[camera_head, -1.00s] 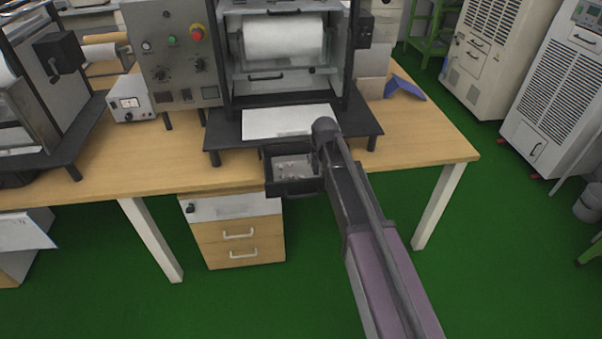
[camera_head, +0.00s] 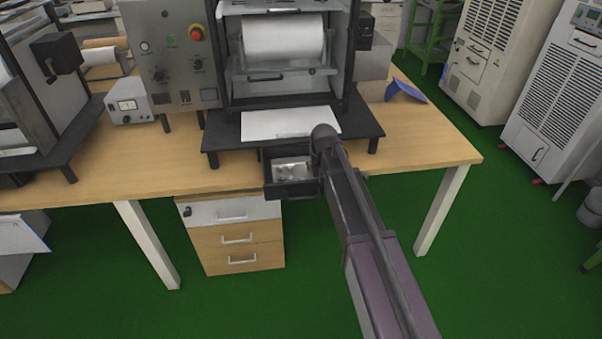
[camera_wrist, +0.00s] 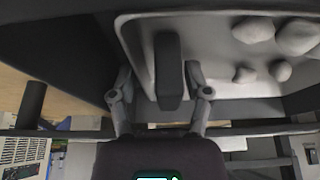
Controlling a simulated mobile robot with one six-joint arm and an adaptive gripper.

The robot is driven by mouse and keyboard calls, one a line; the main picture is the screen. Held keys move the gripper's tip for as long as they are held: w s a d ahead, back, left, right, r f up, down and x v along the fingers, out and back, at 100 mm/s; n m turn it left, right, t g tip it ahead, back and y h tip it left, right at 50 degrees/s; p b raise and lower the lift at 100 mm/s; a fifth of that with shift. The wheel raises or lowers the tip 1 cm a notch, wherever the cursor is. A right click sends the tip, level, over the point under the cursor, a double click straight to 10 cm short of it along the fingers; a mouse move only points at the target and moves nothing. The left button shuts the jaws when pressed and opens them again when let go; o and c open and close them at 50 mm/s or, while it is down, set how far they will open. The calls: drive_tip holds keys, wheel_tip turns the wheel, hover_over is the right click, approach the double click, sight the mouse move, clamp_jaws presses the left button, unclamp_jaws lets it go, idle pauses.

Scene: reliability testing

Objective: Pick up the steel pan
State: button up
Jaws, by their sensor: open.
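The steel pan (camera_wrist: 215,65) is a light grey tray with a pale rim in the wrist view, and several rounded grey lumps (camera_wrist: 255,30) lie in it. It also shows in the head view (camera_head: 284,172), inside a dark box-like holder under the machine. A dark handle-like bar (camera_wrist: 168,72) sticks out over the pan's edge. My gripper (camera_wrist: 160,88) is open, with one finger on each side of this bar. I see gaps between the fingers and the bar. In the head view my arm hides the gripper.
The holder (camera_head: 292,190) hangs at the front edge of the wooden table (camera_head: 110,175), below the machine's black base plate (camera_head: 360,133). A drawer cabinet (camera_head: 235,240) stands under the table.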

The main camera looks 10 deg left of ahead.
drive_tip(key=shift+c, duration=0.2)
clamp_jaws()
drive_tip(key=shift+r, duration=0.15)
wheel_tip(320, 180, up, 10)
drive_tip(key=p, duration=1)
idle(0.7)
drive_tip(key=shift+r+p, duration=1.15)
drive_tip(key=shift+p, duration=0.15)
